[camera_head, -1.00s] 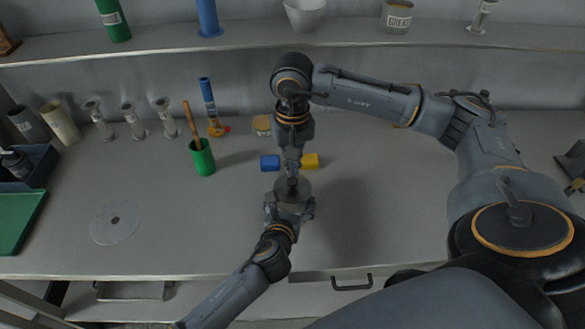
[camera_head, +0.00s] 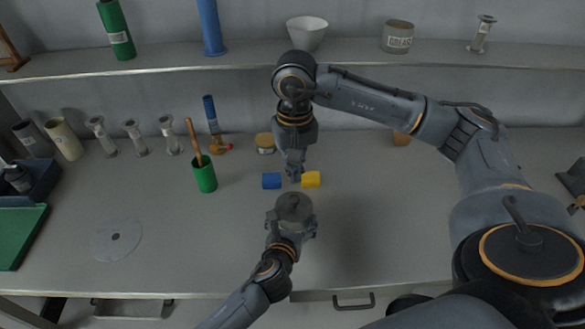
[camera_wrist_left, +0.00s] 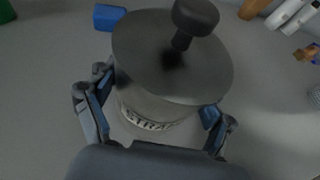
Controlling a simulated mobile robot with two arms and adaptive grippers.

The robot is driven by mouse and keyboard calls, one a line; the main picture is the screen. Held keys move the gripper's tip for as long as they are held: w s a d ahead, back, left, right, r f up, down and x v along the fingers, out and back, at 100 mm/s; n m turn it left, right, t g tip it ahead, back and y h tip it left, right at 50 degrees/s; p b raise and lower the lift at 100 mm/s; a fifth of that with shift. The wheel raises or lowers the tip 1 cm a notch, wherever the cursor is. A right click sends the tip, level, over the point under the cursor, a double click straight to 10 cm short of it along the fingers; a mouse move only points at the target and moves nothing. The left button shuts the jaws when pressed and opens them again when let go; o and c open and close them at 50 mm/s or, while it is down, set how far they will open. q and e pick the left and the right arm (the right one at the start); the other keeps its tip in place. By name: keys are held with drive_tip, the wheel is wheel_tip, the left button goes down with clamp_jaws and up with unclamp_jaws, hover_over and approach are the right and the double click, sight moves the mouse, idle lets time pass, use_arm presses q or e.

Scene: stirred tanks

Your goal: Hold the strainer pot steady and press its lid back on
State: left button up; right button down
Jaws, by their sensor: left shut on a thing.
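The strainer pot (camera_wrist_left: 155,118) is a grey pot with a partly hidden "STRAI…" label. My left gripper (camera_head: 291,218) is shut around its sides and holds it upright; in the left wrist view its fingers sit on either side of the pot. The lid (camera_head: 294,208), a dark grey disc with a black knob (camera_wrist_left: 195,16), covers the pot top; it also shows in the left wrist view (camera_wrist_left: 150,55). I cannot tell whether it is fully seated. My right gripper (camera_head: 294,177) is just beyond the lid in the head view, apart from the knob; its finger opening is unclear.
A blue block (camera_head: 271,181) and a yellow block (camera_head: 311,180) lie behind the pot. A green cup (camera_head: 204,176) with a brown stick, a small jar (camera_head: 265,143) and several glass cylinders stand to the left. A flat disc (camera_head: 117,239) lies left.

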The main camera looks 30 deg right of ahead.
use_arm(q)
drive_tip(key=o, duration=1.1)
drive_tip(key=shift+o, duration=0.2)
